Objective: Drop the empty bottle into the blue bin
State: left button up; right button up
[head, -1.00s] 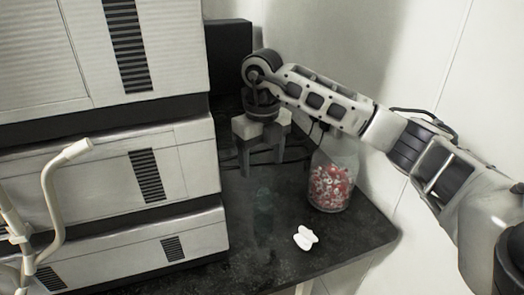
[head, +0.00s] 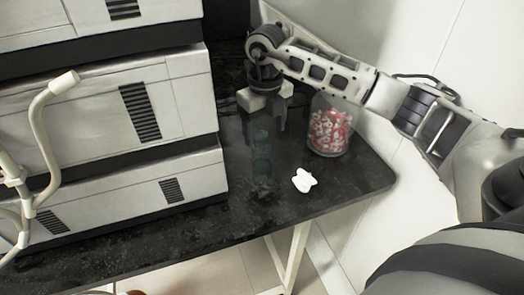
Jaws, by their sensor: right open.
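A see-through, dark teal bottle (head: 262,158) stands upright on the black tabletop, faint against the dark surface. My right gripper (head: 265,132) points down over it from above. Its fingers are open, and they appear to sit on either side of the bottle's upper part; I cannot tell whether they touch it. The bottle's top is partly hidden by the gripper. My left gripper is out of view. No blue bin shows.
A clear jar of red and white pieces (head: 329,132) stands right of the gripper. A small white object (head: 304,180) lies in front of it. Stacked grey-white instrument units (head: 150,110) rise close on the left. The table's front edge (head: 220,232) is mostly clear.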

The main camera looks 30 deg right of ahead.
aim_at(261, 144)
jog(key=shift+w+a+f+p, duration=0.1)
jog(key=shift+w+f, duration=0.05)
jog(key=shift+f, duration=0.8)
jog(key=shift+w+a+f+p, duration=0.1)
jog(key=shift+f, duration=0.85)
jog(key=shift+w+a+f+p, duration=0.1)
jog(key=shift+w+f, duration=0.05)
jog(key=shift+f, duration=0.8)
jog(key=c, duration=1.1)
jog(key=shift+r, duration=0.1)
jog(key=shift+c, duration=0.2)
